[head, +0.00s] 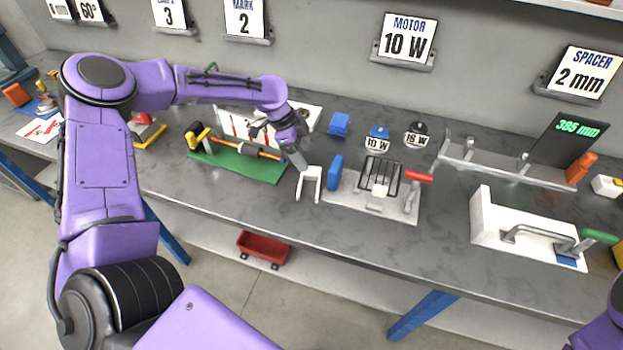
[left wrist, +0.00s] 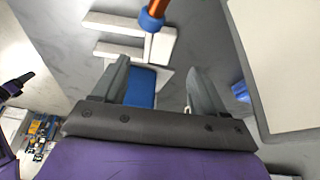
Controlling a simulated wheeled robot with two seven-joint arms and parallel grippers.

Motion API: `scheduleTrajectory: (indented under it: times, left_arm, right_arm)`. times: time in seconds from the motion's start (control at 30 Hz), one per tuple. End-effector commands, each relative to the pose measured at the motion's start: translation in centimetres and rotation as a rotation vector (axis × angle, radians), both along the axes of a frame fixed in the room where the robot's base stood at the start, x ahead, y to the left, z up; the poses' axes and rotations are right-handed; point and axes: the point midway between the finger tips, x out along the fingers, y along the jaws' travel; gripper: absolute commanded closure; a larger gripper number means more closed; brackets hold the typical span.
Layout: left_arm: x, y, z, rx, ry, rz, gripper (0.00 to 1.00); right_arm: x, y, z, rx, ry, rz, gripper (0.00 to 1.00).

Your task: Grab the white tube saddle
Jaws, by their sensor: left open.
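The white tube saddle (head: 309,184) is a small U-shaped piece near the front edge of the bench, left of a pale fixture plate. My left gripper (head: 300,163) is over its back end, pointing down, with the fingers apart. The head view does not show clearly whether they touch it. In the left wrist view, the open fingers of my left gripper (left wrist: 156,85) have a blue part (left wrist: 141,87) in the gap. White bars lie past the fingertips; I cannot tell for sure that they are the saddle. My right gripper is out of view.
A green fixture (head: 240,163) with an orange rod lies to the left. A blue block (head: 340,124) sits behind. The bench front edge is close.

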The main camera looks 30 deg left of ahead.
Motion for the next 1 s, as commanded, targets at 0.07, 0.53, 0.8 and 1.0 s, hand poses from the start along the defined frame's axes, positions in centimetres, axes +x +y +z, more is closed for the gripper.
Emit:
scheduleTrajectory:
  times: [0.07,0.53,0.8,1.0]
  left_arm:
    - [0.1,-0.2,-0.7,0.001,0.002,0.000,0.28]
    - [0.7,-1.8,-5.7,0.000,-0.002,0.005,0.28]
    - [0.7,-1.8,-5.6,0.000,-0.002,0.005,0.77]
    - [0.7,-1.8,-5.6,0.000,-0.002,0.005,0.93]
  right_arm:
    - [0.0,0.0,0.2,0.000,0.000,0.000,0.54]
    - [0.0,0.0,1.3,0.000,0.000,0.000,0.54]
    - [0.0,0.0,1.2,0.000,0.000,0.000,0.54]
    - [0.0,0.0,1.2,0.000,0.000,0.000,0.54]
